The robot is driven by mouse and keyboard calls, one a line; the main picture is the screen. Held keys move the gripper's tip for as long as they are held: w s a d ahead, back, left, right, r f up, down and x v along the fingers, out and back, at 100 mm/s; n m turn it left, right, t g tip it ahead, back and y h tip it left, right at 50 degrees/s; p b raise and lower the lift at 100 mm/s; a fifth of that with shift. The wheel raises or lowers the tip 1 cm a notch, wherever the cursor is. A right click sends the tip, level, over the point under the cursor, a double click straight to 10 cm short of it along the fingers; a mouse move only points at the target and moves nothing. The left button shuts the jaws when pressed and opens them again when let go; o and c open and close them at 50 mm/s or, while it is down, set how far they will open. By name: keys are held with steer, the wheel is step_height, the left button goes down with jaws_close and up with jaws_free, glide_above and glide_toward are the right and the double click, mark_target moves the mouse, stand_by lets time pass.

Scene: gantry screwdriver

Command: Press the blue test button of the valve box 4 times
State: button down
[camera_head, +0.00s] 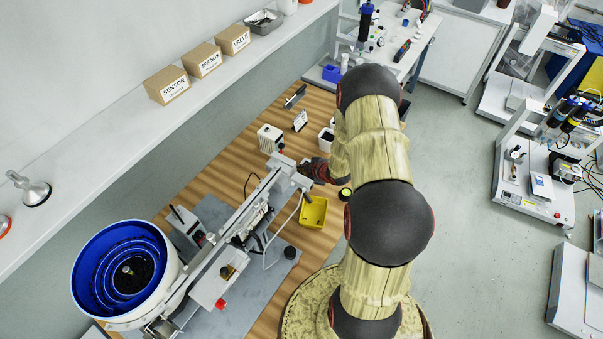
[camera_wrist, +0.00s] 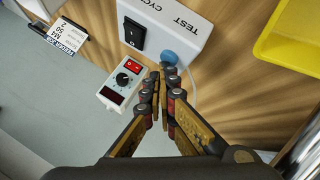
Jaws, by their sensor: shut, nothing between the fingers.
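The valve box (camera_wrist: 181,25) is a white box at the top of the wrist view, with partly visible lettering that includes "TEST". It carries a black rocker switch (camera_wrist: 134,33). In the head view my arm covers part of the bench, and the button cannot be made out there.
A small white control unit (camera_wrist: 112,97) with a red switch and black knob sits left of my fingertips. A yellow bin (camera_head: 314,212) stands on the wooden bench (camera_head: 240,160). The feeder with its blue bowl (camera_head: 98,258) occupies the lower left.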

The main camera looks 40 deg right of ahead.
steer(key=shift+r, duration=0.55)
steer(key=shift+r+p, duration=0.1)
steer(key=shift+p, duration=0.25)
steer(key=shift+r+p, duration=1.7)
steer(key=shift+r, duration=0.75)
